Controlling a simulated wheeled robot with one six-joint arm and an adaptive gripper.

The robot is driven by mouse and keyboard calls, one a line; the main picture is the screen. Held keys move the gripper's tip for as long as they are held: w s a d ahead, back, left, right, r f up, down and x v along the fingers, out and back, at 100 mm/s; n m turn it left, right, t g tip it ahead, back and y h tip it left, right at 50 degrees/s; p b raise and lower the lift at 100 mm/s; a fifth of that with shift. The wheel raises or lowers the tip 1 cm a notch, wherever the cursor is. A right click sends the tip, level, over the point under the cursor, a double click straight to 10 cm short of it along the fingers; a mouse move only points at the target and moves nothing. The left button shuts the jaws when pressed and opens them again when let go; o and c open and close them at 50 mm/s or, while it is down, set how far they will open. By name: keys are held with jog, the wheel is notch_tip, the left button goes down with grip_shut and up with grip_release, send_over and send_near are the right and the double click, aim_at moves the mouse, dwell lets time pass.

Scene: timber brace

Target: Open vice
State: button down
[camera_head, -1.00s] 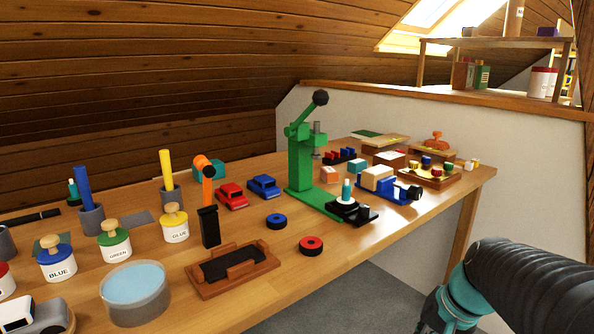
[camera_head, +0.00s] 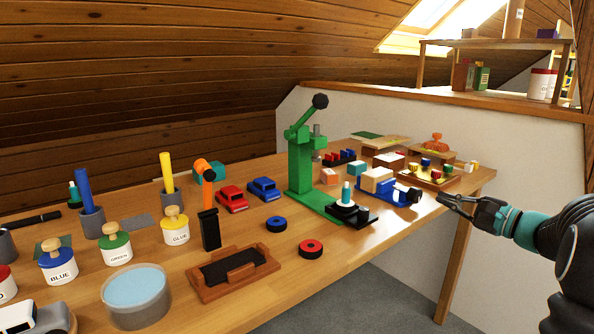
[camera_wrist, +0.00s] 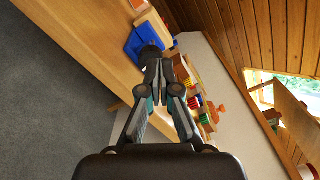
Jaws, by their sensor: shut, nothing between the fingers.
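The blue vice (camera_head: 396,199) stands near the right front edge of the workbench. A pale wooden block (camera_head: 377,178) sits at its jaws. The black knob of its handle (camera_head: 414,195) faces right, toward my gripper. My gripper (camera_head: 440,200) is shut and empty, just right of the knob with a small gap in the head view. In the wrist view, my fingertips (camera_wrist: 158,68) point at the blue vice (camera_wrist: 137,40) and overlap the dark knob (camera_wrist: 149,57). I cannot tell there whether they touch it.
The green press (camera_head: 302,165) stands left of the vice, with a black fixture (camera_head: 352,214) at its foot. A wooden tray with coloured pieces (camera_head: 425,180) lies behind the vice. The bench's front edge runs below my gripper. The space in front of the bench is free.

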send_over(416, 216)
jog(key=w+d, duration=0.1)
jog(key=w, duration=0.1)
jog(key=shift+s+d, duration=0.1)
jog(key=shift+s, duration=0.15)
jog(key=shift+f+b, duration=0.25)
jog(key=shift+b, duration=0.05)
dwell(0.8)
jog(key=shift+s+a+f+b, duration=0.2)
jog(key=shift+f+b, duration=0.15)
jog(key=shift+b, duration=0.55)
jog(key=shift+s+a+f+b, duration=0.15)
jog(key=shift+f+b, duration=0.15)
jog(key=shift+b, duration=0.6)
jog(key=shift+a+f+b, duration=0.1)
jog(key=shift+f+b, duration=0.4)
jog(key=shift+b, duration=0.45)
jog(key=shift+s+a+b, duration=0.25)
jog(key=shift+b, duration=0.15)
jog(key=shift+s, duration=0.1)
jog(key=b+v, duration=0.1)
jog(key=v, duration=0.4)
jog(key=shift+s+d+r, duration=0.15)
jog(key=shift+s+d, duration=0.05)
jog(key=shift+s, duration=0.1)
